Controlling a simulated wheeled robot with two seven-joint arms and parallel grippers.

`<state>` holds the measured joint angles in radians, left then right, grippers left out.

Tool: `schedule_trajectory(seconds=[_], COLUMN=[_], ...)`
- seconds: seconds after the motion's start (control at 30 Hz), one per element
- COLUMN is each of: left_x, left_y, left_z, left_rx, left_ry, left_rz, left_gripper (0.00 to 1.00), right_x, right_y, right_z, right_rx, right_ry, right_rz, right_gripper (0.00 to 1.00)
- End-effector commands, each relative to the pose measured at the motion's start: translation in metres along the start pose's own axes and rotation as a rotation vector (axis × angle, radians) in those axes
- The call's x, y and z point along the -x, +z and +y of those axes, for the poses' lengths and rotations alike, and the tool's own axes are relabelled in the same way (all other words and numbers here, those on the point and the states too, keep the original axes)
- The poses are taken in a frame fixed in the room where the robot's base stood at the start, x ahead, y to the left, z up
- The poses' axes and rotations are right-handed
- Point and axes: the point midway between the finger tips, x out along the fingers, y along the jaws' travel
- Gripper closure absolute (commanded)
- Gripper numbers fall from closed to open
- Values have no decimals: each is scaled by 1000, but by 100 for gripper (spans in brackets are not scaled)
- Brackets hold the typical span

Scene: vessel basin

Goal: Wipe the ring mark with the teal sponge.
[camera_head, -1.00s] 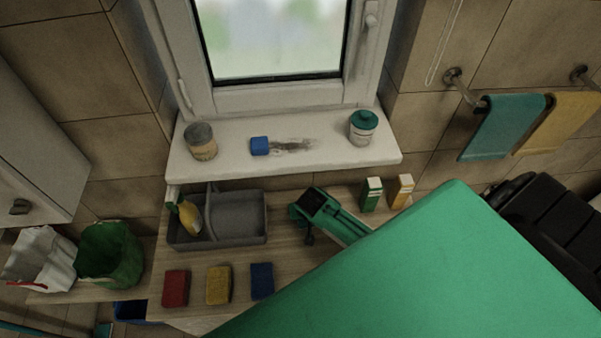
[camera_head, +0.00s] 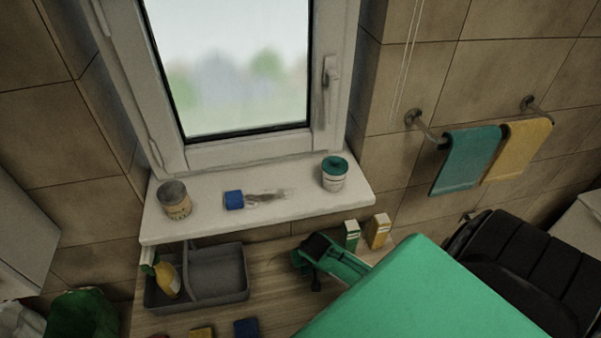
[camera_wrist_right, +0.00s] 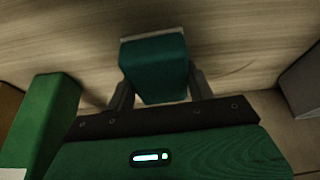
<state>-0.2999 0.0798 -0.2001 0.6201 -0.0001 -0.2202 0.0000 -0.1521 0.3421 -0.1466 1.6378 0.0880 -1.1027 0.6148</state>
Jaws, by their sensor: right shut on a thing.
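The teal sponge (camera_wrist_right: 155,68) is between the two fingers of my right gripper (camera_wrist_right: 158,88) in the right wrist view, with a pale edge on its far side. My right gripper (camera_head: 304,270) is shut on it over the wooden counter, right of the grey caddy in the head view. Whether the sponge touches the counter I cannot tell. A dark, smeared mark (camera_head: 266,196) lies on the white windowsill (camera_head: 215,222), just right of a blue block (camera_head: 234,200). No clear ring shape shows in it. My left gripper is not in view.
On the sill stand a grey-lidded jar (camera_head: 174,200) and a teal-lidded jar (camera_head: 333,174), either side of the mark. The grey caddy (camera_head: 222,277) holds a yellow bottle (camera_head: 166,277). Green (camera_head: 352,235) and yellow (camera_head: 379,231) cartons stand right of my gripper.

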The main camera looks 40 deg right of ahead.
Motion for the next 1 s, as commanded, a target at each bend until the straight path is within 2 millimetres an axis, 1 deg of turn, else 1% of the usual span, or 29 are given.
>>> schedule_trajectory(seconds=[0.03, 0.17, 0.6, 0.83, 1.0], left_x=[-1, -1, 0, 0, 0], left_y=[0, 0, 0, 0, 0], left_z=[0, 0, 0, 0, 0], left_rx=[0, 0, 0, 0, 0], left_ry=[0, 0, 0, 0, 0], left_rz=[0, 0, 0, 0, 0], left_gripper=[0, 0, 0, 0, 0], right_x=[-1, -1, 1, 1, 0], right_y=[2, 2, -2, -2, -4], right_z=[2, -1, -39, -46, -60], right_rx=[0, 0, -1, -1, -1], right_ry=[5, 4, -1, -1, -2], right_rz=[-5, -5, -3, -2, -2], right_gripper=[67, 67, 67, 67, 67])
